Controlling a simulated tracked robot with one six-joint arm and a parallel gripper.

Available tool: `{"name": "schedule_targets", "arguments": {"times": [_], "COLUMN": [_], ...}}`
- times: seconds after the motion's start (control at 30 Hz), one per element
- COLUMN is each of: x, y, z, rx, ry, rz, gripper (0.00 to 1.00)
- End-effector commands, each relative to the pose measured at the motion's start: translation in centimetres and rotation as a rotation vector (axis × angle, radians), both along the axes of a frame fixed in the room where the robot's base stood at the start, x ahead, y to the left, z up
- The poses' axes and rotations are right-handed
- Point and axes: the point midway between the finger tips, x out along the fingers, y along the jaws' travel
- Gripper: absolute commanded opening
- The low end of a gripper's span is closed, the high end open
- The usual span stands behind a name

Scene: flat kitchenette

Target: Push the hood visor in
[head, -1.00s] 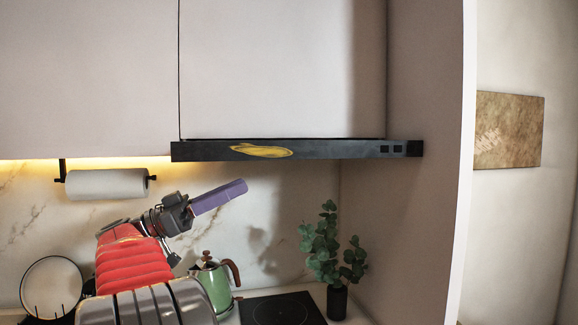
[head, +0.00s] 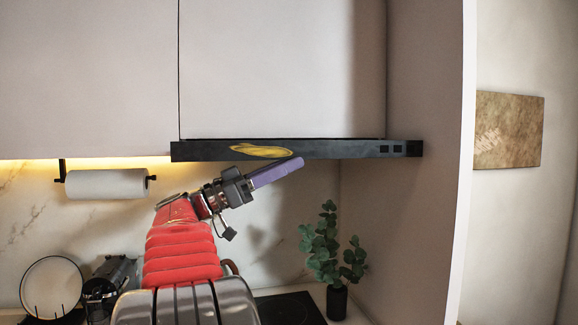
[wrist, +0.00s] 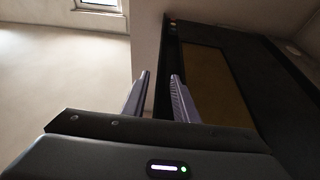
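The hood visor (head: 350,149) is a long black bar below the upper cabinet in the head view, with a yellow oval patch on its front and small square buttons at its right end. My gripper (head: 298,162), with purple fingers, is just below and in front of the visor's middle, pointing right and slightly up. Whether it touches the visor cannot be told.
A paper towel roll (head: 106,184) hangs under the left cabinet. A potted plant (head: 326,245) stands on the counter by the black cooktop (head: 290,308). A dark appliance (head: 108,285) is at lower left. A side wall (head: 425,230) closes off the right.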

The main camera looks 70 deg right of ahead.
Motion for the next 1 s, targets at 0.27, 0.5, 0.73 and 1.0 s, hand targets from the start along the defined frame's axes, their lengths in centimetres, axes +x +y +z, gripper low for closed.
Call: {"name": "schedule_targets", "arguments": {"times": [0.27,0.5,0.73,1.0], "x": [-0.44,-0.44,-0.44,-0.44], "y": [-0.27,-0.27,-0.28,-0.30], "z": [0.21,0.19,0.18,0.18], "rx": [0.000,0.000,0.001,0.001], "ry": [0.000,0.000,0.000,0.000], "rz": [0.001,0.000,0.000,0.000], "gripper": [0.27,0.17,0.01,0.00]}}
